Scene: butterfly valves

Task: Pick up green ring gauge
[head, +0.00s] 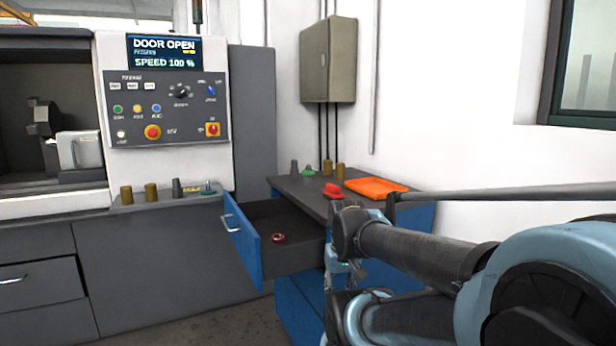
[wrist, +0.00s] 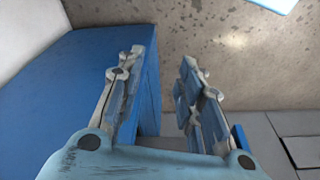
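A small green round piece (head: 308,172), which looks like the green ring gauge, sits on the dark top of the blue cabinet (head: 300,187), between grey and brass-coloured cylinders. It is too small to make out its hole. In the wrist view no green ring shows. My gripper (wrist: 161,58) is open and empty, its two fingers apart, pointing down past the blue cabinet side toward the floor. In the head view my gripper is low in front of the cabinet, largely hidden by my arm, and apart from the green piece.
An open blue drawer (head: 243,242) juts out left with a red ring (head: 278,238) inside.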

